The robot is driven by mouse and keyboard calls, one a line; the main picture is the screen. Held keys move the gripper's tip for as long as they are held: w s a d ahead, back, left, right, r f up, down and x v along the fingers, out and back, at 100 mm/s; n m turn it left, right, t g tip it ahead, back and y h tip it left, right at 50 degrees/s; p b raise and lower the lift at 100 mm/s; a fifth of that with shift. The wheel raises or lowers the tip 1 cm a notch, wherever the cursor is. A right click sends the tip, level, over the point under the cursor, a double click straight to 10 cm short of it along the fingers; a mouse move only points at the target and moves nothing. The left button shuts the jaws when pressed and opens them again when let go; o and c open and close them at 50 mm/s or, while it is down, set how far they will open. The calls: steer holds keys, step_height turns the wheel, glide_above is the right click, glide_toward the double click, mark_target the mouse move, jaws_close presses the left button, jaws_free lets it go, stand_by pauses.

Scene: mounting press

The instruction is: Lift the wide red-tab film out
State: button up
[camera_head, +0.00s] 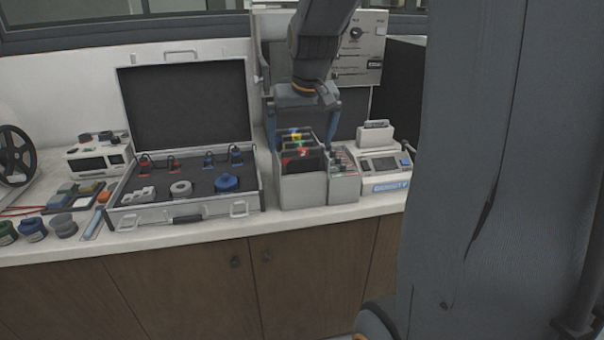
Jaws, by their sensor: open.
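Dark films with colored tabs stand upright in a light grey box (303,190) on the counter. The nearest film (301,165) shows a red tab near its top edge. Films with yellow-green and blue tabs stand behind it. I cannot tell their widths surely at this size. My gripper (303,145) hangs above the box, pointing down, with its two blue-grey fingers spread wide to the left and right of the films. It is open and holds nothing visible. The lower parts of the films are hidden inside the box.
An open case (160,212) with round parts stands left of the box. A narrow grey unit (344,186) and a device with a screen (384,178) stand close on its right. Jars, tools and a white device (98,158) are at the left.

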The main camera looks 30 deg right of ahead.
mark_target(303, 148)
steer(key=shift+t, duration=0.3)
steer(key=shift+w+d+f+p, duration=0.35)
steer(key=shift+w+d+f, duration=0.2)
steer(key=shift+w+f, duration=0.3)
steer(key=shift+w+d+f+p, duration=0.4)
steer(key=shift+w+d+f, duration=0.2)
steer(key=shift+w+f, duration=0.2)
steer(key=shift+w+d+f+p, duration=0.35)
steer(key=shift+w+d+f, duration=0.2)
steer(key=shift+w+f, duration=0.3)
steer(key=shift+r, duration=0.1)
steer(key=shift+c, duration=0.4)
steer(key=c, duration=1)
